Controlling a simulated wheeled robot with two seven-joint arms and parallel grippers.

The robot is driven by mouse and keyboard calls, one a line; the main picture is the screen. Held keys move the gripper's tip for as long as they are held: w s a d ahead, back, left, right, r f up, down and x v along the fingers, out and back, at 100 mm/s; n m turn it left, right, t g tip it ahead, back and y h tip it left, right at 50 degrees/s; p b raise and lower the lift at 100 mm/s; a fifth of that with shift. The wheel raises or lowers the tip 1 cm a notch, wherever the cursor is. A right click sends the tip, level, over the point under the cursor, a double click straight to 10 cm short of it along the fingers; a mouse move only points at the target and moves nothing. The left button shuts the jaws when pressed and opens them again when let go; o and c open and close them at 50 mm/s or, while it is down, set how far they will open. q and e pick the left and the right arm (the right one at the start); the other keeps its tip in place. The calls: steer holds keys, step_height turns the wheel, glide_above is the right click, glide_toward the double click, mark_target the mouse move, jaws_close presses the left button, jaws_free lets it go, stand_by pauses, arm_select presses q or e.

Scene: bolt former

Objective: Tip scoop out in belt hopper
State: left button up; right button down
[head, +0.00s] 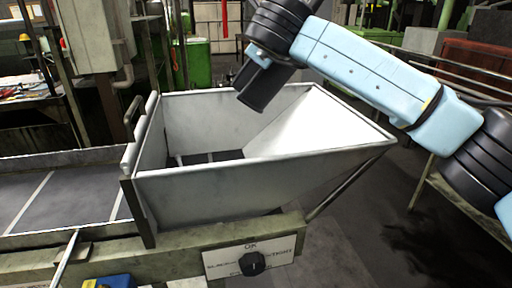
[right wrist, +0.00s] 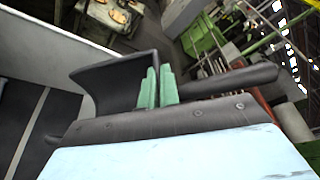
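The belt hopper (head: 220,187) is a pale grey metal funnel box with a sloping right wall, open at the top, in the middle of the head view. Dark belt shows through its bottom. My right arm reaches over its back rim from the right. In the right wrist view, the green fingertips of my right gripper (right wrist: 157,87) are closed on the black scoop (right wrist: 115,78), between its bowl and handle. The scoop also shows in the head view (head: 262,88), dark and tilted over the hopper opening. I cannot see any contents in it. My left gripper is out of view.
The dark conveyor belt (head: 75,190) runs left from the hopper. A black dial (head: 252,263) sits on a labelled plate at the front. A blue object (head: 117,281) is at the bottom edge. Green machinery and a workbench stand behind.

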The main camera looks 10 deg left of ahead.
steer(key=shift+s+a+r+n+t+b, duration=0.15)
steer(key=shift+s+a+n, duration=0.1)
steer(key=shift+a, duration=0.15)
steer(key=shift+s+a+f+n+t+b, duration=0.15)
steer(key=shift+a+n, duration=0.1)
steer(key=shift+a, duration=0.15)
steer(key=shift+r, duration=0.1)
